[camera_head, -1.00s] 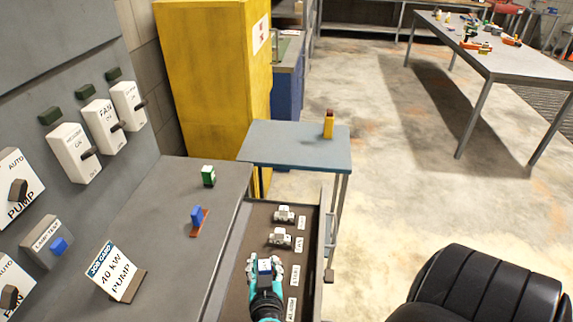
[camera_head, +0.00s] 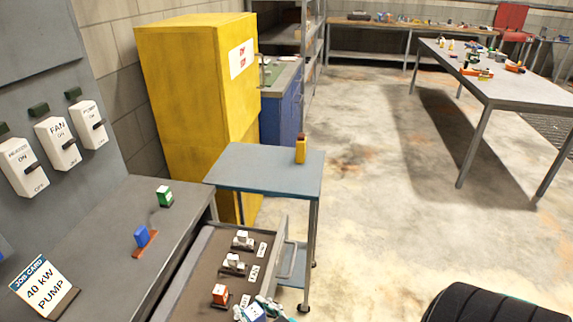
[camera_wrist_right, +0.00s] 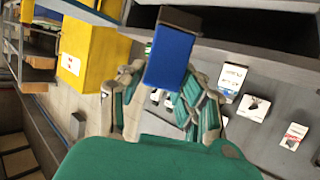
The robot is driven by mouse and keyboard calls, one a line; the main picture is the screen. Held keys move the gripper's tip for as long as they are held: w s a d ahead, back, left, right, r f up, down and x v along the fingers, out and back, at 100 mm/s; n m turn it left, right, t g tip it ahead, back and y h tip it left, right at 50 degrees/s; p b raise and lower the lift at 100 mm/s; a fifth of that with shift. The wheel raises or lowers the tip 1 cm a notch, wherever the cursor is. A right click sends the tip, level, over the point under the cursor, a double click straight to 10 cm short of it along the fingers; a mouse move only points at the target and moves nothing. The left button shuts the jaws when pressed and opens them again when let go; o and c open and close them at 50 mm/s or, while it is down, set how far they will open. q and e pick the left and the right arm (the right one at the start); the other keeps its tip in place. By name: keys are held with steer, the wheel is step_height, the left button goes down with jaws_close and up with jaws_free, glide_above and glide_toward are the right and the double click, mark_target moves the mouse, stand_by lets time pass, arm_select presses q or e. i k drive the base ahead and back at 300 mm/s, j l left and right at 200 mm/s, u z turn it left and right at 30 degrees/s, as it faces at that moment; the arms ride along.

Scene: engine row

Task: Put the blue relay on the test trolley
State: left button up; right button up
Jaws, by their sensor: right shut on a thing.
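My right gripper (camera_head: 257,310) is at the bottom edge of the head view, over the near end of the open drawer. It is shut on a blue relay (camera_wrist_right: 170,58), which stands out between the fingers in the right wrist view. The test trolley (camera_head: 250,170), a blue-grey table, stands beyond the drawer, apart from the gripper. A yellow device (camera_head: 300,150) stands near its back right side; the rest of its top is bare. My left gripper is not in view.
The drawer (camera_head: 200,262) holds two whitish relays (camera_head: 238,250) and a red one (camera_head: 220,293) beside labels. A green block (camera_head: 164,196) and job card (camera_head: 44,288) stand on the bench. A yellow cabinet (camera_head: 190,90) is behind the trolley.

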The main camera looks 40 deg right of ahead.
mark_target(252, 172)
steer(key=l+u, duration=0.1)
steer(key=l, duration=0.5)
steer(key=k+l+u, duration=0.15)
steer(key=l, duration=0.45)
steer(key=l+u, duration=0.1)
steer(key=l, duration=0.5)
steer(key=i+l+u, duration=0.15)
steer(key=i+l, duration=0.3)
steer(key=i+l+u, duration=0.15)
steer(key=i+l, duration=0.3)
steer(key=l, duration=0.2)
